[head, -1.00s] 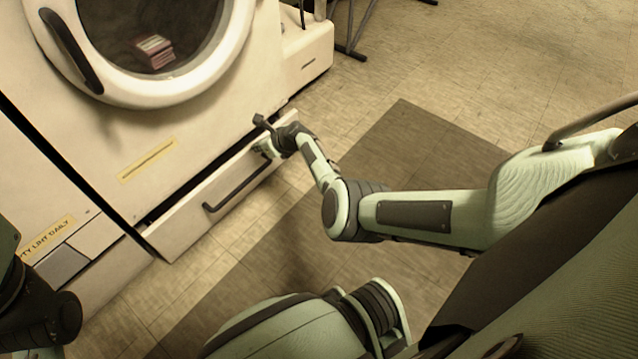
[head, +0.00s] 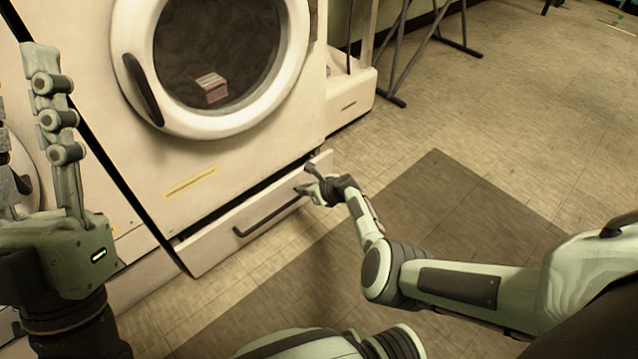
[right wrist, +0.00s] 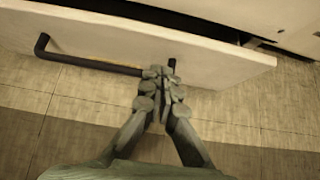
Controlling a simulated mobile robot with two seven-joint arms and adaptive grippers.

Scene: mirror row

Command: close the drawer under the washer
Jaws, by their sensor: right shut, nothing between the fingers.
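The washer (head: 150,160) is a cream machine with a round door. The drawer (head: 215,250) beneath it stands partly open, with a dark gap along its top edge; its front also shows in the right wrist view (right wrist: 215,68). A dark bar handle (head: 265,217) runs along the front. My right gripper (head: 309,188) is shut and empty at the drawer front, by the right end of the handle. In the right wrist view its fingertips (right wrist: 160,84) overlap the front; contact is unclear. My left gripper (head: 50,70) is raised at the left, away from the drawer, its opening unclear from this side.
The round washer door (head: 290,100) is shut, with a pink and white box (head: 211,88) behind its glass. A dark mat (head: 440,205) lies on the tiled floor. A metal rack (head: 400,60) stands at the back. The floor at right is clear.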

